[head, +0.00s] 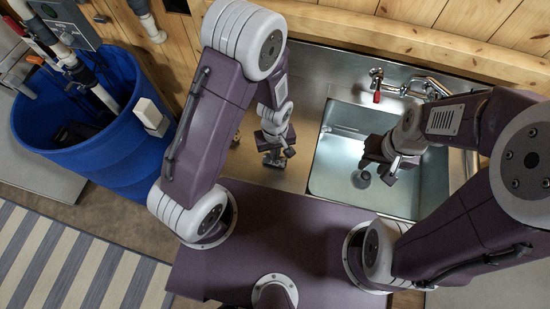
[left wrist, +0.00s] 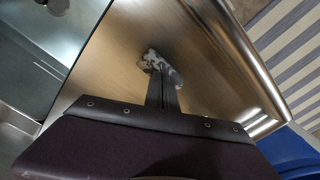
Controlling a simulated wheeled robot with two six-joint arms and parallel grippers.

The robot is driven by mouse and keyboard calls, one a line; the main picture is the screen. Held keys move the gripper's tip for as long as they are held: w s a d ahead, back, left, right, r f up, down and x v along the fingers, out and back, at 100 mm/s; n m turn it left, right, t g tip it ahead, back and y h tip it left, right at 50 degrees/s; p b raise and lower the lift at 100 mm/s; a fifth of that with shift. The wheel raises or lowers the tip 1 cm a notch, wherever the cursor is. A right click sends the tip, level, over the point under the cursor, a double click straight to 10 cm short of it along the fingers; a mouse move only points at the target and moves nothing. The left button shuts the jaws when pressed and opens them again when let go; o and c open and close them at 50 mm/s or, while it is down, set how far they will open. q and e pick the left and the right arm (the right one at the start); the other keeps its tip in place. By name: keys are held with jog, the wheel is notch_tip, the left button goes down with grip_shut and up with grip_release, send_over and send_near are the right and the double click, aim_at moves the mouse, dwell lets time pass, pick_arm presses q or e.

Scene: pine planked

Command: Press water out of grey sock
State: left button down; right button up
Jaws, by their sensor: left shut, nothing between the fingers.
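A small crumpled grey-and-white cloth, which looks like the grey sock (left wrist: 158,66), lies on the steel drainboard (left wrist: 205,65) in the left wrist view. My left gripper (left wrist: 157,75) is shut and empty, with its fingertips at the sock, overlapping it in the picture. I cannot tell how hard they touch it. In the head view my left gripper (head: 275,160) points down over the drainboard, left of the sink, and the sock is not clearly visible there. My right gripper (head: 388,168) hangs over the sink basin (head: 330,180); its finger opening is unclear.
The sink has a faucet with a red handle (head: 377,97) at the back and a drain (head: 361,179). A blue barrel (head: 115,155) with pipes stands to the left. A wooden wall is behind. A striped mat (head: 70,265) lies on the floor at lower left.

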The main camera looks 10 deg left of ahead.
pick_arm(q)
jog(key=shift+s+f, duration=0.15)
jog(key=shift+r+p, duration=0.2)
jog(key=shift+p, duration=0.1)
dwell(0.6)
jog(key=shift+w, duration=0.2)
jog(key=shift+s+f, duration=0.1)
jog(key=shift+f, duration=0.05)
dwell(0.7)
notch_tip(320, 180, up, 8)
jog(key=p, duration=0.7)
dwell(0.4)
